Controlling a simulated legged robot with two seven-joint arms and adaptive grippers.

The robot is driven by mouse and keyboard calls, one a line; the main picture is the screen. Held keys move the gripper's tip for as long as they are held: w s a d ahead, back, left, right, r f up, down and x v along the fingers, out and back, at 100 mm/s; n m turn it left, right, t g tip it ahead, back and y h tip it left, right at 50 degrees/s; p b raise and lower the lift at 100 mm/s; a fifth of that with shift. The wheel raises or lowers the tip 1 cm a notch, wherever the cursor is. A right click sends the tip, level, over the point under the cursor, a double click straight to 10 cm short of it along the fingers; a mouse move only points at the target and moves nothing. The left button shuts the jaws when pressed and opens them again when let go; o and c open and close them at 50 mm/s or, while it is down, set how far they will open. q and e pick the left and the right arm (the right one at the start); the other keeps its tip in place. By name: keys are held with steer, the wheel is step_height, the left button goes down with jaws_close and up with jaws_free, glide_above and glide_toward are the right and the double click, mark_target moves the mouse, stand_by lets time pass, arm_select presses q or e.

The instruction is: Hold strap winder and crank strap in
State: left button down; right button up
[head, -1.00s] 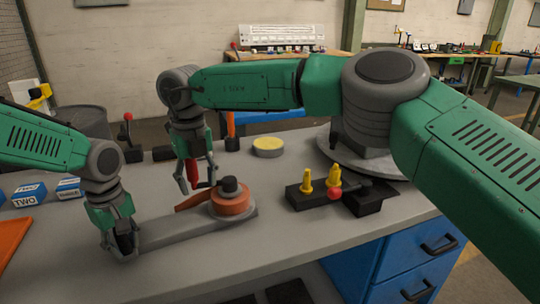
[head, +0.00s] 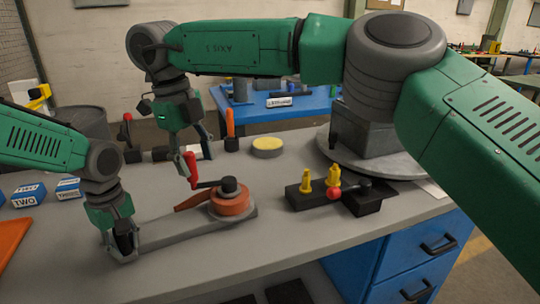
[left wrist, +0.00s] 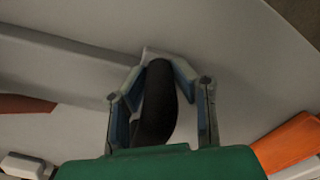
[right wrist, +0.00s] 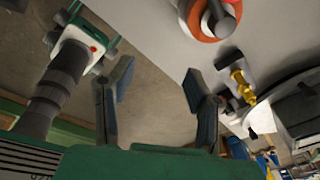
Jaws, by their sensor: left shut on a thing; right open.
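The strap winder has a long grey base (head: 165,237) lying on the bench, with an orange strap spool (head: 230,203) and black hub at its right end. A crank arm reaches left from the hub to an upright red crank handle (head: 191,170). My left gripper (head: 122,238) is shut on the black grip at the base's left end; this black grip (left wrist: 158,105) shows between the fingers in the left wrist view. My right gripper (head: 191,145) is open and empty, just above the red handle. In the right wrist view the spool (right wrist: 207,22) is beyond the fingers (right wrist: 158,82).
A black block with yellow pegs and a red knob (head: 334,193) stands right of the winder. A yellow-topped round tin (head: 267,147) and an orange-handled tool (head: 230,125) stand behind. Blue labelled boxes (head: 28,195) and an orange tray (head: 12,240) are at left. The bench front is clear.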

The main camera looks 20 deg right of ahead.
steer(key=s+d+f+n+t+h, duration=0.1)
steer(key=s+d+f+n+h, duration=0.1)
steer(key=s+f+n+h, duration=0.6)
steer(key=w+a+r+t+y, duration=0.1)
steer(key=w+a+t+y, duration=0.15)
steer(key=a+t, duration=0.45)
steer(key=w+a+t+y, duration=0.1)
steer(key=a+t+y, duration=0.25)
steer(key=t, duration=0.65)
steer(key=w+d+n+y, duration=0.3)
steer(key=d+n+y, duration=0.35)
steer(key=d, duration=1.25)
steer(key=w+d+n+g+y, duration=0.4)
steer(key=w+d+y, duration=0.3)
steer(key=w+y, duration=0.2)
steer(key=shift+w+d+r+n+g+y, duration=0.25)
steer(key=shift+d+n+g+y, duration=0.15)
steer(key=shift+n+y, duration=0.3)
